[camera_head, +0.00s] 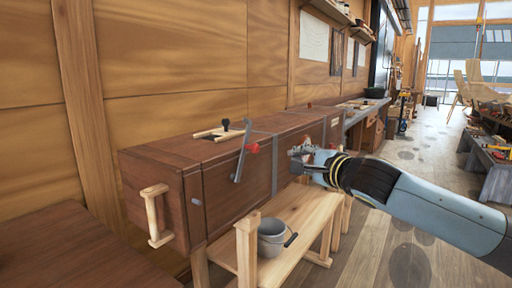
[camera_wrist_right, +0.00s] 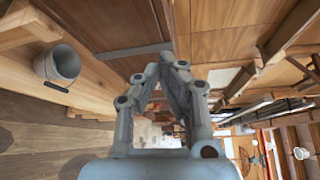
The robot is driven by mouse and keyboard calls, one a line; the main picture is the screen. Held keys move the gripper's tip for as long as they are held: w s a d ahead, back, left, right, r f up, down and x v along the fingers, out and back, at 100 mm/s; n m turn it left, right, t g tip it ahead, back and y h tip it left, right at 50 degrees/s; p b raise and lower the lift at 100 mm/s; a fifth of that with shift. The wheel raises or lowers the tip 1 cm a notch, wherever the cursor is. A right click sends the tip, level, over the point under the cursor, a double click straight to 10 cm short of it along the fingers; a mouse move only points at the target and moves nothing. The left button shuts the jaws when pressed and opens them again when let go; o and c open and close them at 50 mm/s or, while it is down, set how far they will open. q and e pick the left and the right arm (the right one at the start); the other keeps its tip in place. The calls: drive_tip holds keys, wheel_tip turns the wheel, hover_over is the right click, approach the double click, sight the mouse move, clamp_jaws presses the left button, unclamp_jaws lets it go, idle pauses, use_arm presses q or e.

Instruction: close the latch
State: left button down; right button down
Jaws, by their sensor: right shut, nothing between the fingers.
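A long dark wooden chest (camera_head: 225,170) stands along the wall, with grey metal straps across it. A grey latch lever (camera_head: 241,158) with a red knob (camera_head: 252,148) stands tilted at its front top edge. In the right wrist view my fingers (camera_wrist_right: 170,62) come together near a grey strap (camera_wrist_right: 136,50). My left gripper is out of view.
A pale wooden bench (camera_head: 288,212) stands below the chest front, with a grey bucket (camera_head: 271,238) on it. A pale wooden handle (camera_head: 155,215) sticks out from the chest's near end. A tool (camera_head: 222,130) lies on top. The floor at right is mostly open.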

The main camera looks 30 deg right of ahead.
drive_tip(key=w+a+p, duration=0.2)
drive_tip(key=w, duration=0.6)
drive_tip(key=shift+w+a+f, duration=0.2)
drive_tip(key=shift+w+a, duration=0.1)
drive_tip(key=shift+w, duration=0.1)
